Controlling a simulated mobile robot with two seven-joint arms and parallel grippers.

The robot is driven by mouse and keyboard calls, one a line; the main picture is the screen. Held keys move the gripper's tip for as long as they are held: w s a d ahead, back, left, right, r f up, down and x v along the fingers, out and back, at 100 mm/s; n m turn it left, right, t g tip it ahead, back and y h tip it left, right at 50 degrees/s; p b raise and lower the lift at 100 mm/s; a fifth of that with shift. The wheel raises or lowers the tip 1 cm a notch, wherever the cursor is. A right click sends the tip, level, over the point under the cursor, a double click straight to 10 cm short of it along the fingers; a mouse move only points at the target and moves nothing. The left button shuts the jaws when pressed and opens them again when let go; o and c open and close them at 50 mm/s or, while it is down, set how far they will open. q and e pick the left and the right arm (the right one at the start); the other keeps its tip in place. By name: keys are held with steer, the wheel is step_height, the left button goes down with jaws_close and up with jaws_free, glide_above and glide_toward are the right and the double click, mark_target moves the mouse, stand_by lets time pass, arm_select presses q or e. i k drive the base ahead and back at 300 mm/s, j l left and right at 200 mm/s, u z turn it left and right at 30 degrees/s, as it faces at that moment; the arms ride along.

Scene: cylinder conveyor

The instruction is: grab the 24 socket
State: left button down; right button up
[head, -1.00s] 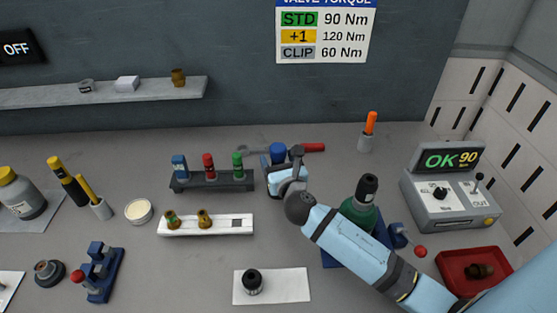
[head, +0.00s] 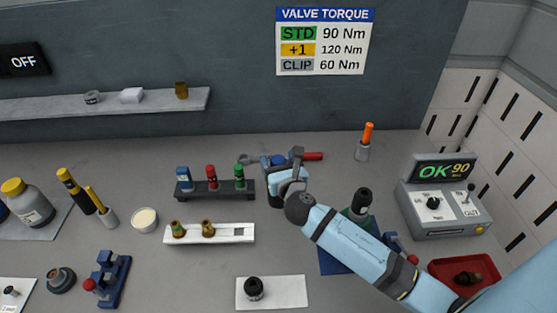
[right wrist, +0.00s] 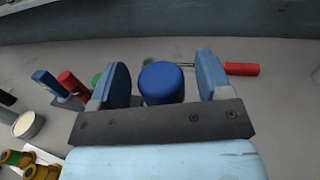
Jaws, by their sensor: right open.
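A dark rack (head: 215,195) in the head view holds three upright capped pieces: blue (head: 184,178), red (head: 211,177) and green (head: 239,177). No size marks are readable on them. My right gripper (head: 283,162) is to the right of the rack, open. In the right wrist view, a blue round-topped object (right wrist: 161,83) shows between the spread fingers, with gaps at both sides; I cannot tell its depth relative to the fingertips. A black socket-like piece (head: 254,289) stands on a white mat at the front. My left gripper is not in view.
A red-handled tool (head: 313,156) lies behind my right gripper. A white tray (head: 236,233) with two brass pieces is in front of the rack. A green bottle (head: 361,204) stands behind my right forearm. A red tray (head: 440,267) is at the right.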

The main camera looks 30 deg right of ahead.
mark_target(360, 204)
steer(key=k+j, duration=0.15)
steer(key=k, duration=0.35)
steer(key=k+j, duration=0.15)
steer(key=k, duration=0.35)
